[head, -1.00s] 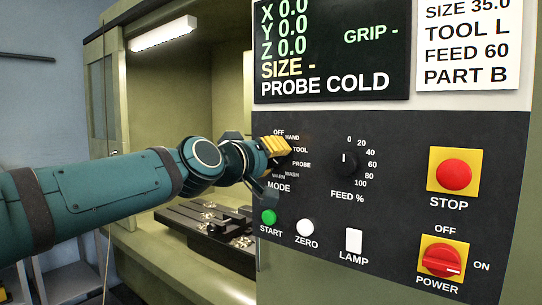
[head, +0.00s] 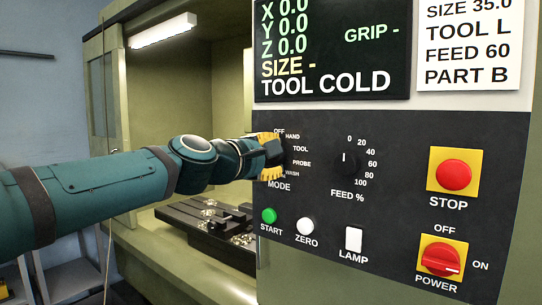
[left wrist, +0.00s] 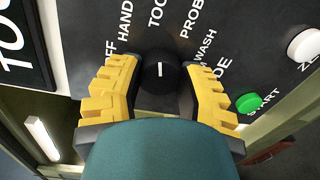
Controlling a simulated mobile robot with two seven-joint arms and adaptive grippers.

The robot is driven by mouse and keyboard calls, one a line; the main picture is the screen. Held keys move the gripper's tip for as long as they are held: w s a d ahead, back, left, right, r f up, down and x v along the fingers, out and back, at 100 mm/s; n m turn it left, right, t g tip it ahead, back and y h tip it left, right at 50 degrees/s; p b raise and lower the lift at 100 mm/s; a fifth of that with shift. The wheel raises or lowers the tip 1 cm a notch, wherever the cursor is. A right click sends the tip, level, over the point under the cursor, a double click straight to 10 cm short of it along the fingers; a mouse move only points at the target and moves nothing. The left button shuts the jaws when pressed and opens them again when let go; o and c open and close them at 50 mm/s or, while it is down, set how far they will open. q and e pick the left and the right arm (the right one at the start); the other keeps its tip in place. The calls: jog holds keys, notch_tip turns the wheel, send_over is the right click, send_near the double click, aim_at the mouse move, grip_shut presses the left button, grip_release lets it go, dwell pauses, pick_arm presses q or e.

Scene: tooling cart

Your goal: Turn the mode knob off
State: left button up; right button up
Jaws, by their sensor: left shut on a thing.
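The black mode knob (left wrist: 159,71) sits between the yellow fingers of my left gripper in the left wrist view. Its white mark points to the TOOL label. In the head view my left gripper (head: 271,156) is at the mode dial on the dark panel, shut on the knob and mostly hiding it. The OFF label (head: 279,131) shows at the top of the dial, with HAND, TOOL, PROBE and WASH below it. The display (head: 330,60) reads TOOL COLD. My right gripper is not in view.
The feed knob (head: 344,161) is just right of the mode dial. Below are the green START button (head: 269,215), white ZERO button (head: 305,226) and LAMP switch (head: 353,239). The red STOP button (head: 453,175) and POWER knob (head: 441,260) are farther right.

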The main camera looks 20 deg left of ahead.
pick_arm(q)
jog(key=n+h, duration=0.1)
jog(key=n, duration=1.2)
jog(key=shift+r, duration=0.1)
jog(key=shift+n, duration=0.4)
jog(key=o, duration=1.2)
jog(key=shift+o, duration=0.2)
jog(key=v, duration=1.2)
jog(key=shift+f, duration=0.35)
